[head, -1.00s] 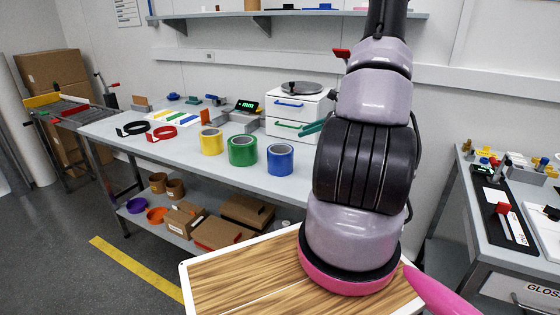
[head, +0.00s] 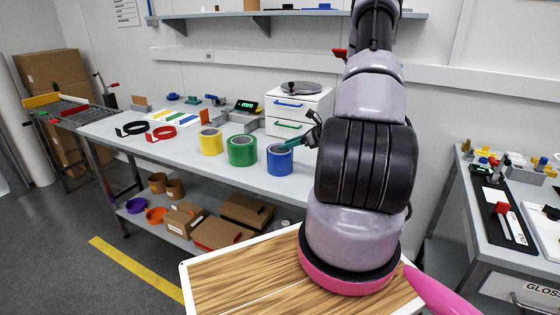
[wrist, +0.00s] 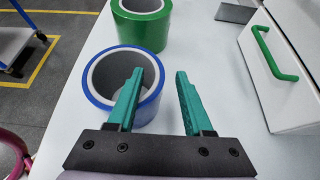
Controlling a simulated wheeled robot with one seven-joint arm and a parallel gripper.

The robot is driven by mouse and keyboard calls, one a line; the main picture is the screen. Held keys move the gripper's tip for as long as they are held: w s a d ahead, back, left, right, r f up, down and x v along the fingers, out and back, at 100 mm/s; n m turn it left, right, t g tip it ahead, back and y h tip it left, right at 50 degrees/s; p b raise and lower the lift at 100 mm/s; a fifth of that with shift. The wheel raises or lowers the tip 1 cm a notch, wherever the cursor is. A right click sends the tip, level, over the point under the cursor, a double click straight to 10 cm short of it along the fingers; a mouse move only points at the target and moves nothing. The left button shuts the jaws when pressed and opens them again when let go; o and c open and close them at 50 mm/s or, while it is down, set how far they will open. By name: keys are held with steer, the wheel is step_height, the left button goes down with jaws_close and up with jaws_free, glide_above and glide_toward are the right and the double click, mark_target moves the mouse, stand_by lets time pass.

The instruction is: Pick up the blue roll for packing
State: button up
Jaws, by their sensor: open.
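The blue roll (head: 279,161) stands on the grey table, the rightmost of a row of three rolls. In the wrist view the blue roll (wrist: 101,68) shows its open grey core. My gripper (wrist: 160,72) has teal fingers, open and empty. In the wrist view the left finger overlaps the right part of the blue roll, and the right finger is out to its right over bare table. In the head view my gripper (head: 296,145) is at the upper right of the blue roll. I cannot tell whether the finger touches it.
A green roll (head: 242,151) stands close to the left, with a yellow roll (head: 211,142) beyond it. A white drawer unit (head: 292,103) with a green handle (wrist: 274,53) is behind, at right in the wrist view. The table (wrist: 230,115) right of the blue roll is bare.

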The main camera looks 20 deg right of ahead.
steer(key=shift+w+a, duration=0.1)
steer(key=shift+w, duration=0.05)
jaws_close()
steer(key=shift+f, duration=0.15)
stand_by(1.2)
